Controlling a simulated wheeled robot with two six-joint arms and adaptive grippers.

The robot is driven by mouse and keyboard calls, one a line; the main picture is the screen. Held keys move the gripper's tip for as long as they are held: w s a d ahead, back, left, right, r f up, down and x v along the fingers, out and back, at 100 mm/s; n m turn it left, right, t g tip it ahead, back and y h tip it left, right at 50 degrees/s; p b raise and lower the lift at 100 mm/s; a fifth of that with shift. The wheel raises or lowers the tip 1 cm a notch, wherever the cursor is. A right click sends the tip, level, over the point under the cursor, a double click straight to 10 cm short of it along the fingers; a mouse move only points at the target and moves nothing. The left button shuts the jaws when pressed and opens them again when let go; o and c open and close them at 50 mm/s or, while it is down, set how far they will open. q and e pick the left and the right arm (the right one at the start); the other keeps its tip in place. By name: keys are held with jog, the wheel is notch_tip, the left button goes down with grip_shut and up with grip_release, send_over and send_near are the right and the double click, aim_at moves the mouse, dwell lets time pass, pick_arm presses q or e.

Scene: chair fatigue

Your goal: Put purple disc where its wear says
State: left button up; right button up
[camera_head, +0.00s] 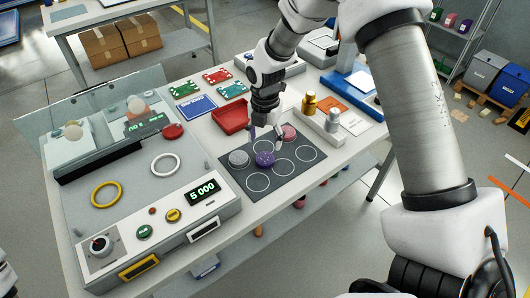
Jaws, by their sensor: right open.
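The purple disc (264,160) lies on a dark mat (233,180) marked with white circles, near the mat's middle. I cannot tell whether a finger touches the disc. Wear marks on the disc are too small to read. My left gripper is out of view.
A test machine (130,185) with a yellow ring (107,194), a white ring (165,165) and a display (202,191) fills the left side. A red tray (231,130) stands behind the mat. A white holder (318,128) with gold and silver items stands to the right. Several mat circles are empty.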

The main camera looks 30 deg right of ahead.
aim_at(265, 157)
notch_tip(265, 157, up, 6)
jog(key=shift+f, duration=0.15)
dwell(2.1)
